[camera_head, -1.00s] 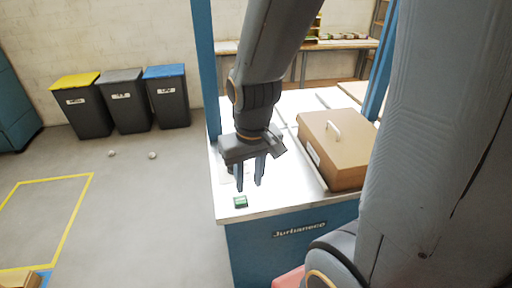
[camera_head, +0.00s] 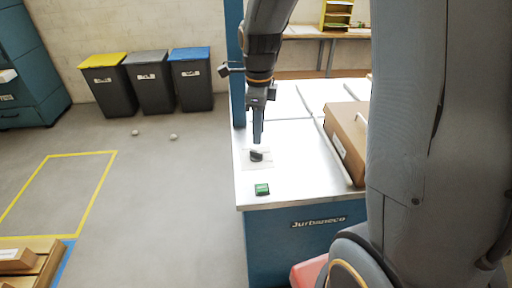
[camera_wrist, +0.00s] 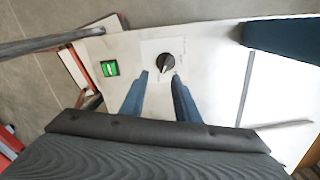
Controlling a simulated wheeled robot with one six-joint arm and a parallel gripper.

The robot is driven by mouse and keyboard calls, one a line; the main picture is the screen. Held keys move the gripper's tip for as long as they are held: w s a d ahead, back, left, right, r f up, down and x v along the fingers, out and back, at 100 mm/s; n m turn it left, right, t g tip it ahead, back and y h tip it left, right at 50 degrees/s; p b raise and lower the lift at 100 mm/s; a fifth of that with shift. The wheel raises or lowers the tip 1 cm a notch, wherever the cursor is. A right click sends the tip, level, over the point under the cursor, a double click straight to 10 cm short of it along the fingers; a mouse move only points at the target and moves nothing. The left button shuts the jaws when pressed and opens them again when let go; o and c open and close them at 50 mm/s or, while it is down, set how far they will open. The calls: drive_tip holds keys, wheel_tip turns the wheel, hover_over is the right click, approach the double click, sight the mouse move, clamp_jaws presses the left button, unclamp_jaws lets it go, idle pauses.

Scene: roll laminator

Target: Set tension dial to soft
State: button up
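The tension dial is a black knob (camera_head: 256,156) on a pale square plate on the white top of the laminator (camera_head: 290,160). In the wrist view the knob (camera_wrist: 167,62) has a light pointer line, and the print around it is too small to read. My gripper (camera_head: 258,138) points down just above and behind the knob in the head view. In the wrist view its two blue fingers (camera_wrist: 160,78) stand apart with nothing between them, and the knob lies just beyond the tips. I see no contact with the knob.
A green switch (camera_head: 262,189) sits near the front edge of the top, beside the dial plate. A brown box-like cover (camera_head: 348,140) with a handle stands to the right. A blue post (camera_head: 234,60) rises at the back left.

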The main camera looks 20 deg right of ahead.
sight(257, 154)
drive_tip(key=m, duration=0.1)
drive_tip(key=w+m, duration=0.1)
drive_tip(key=shift+w+m, duration=0.25)
drive_tip(key=shift+m, duration=0.15)
drive_tip(key=shift+f+p, duration=0.85)
drive_tip(key=shift+f, duration=3.1)
clamp_jaws()
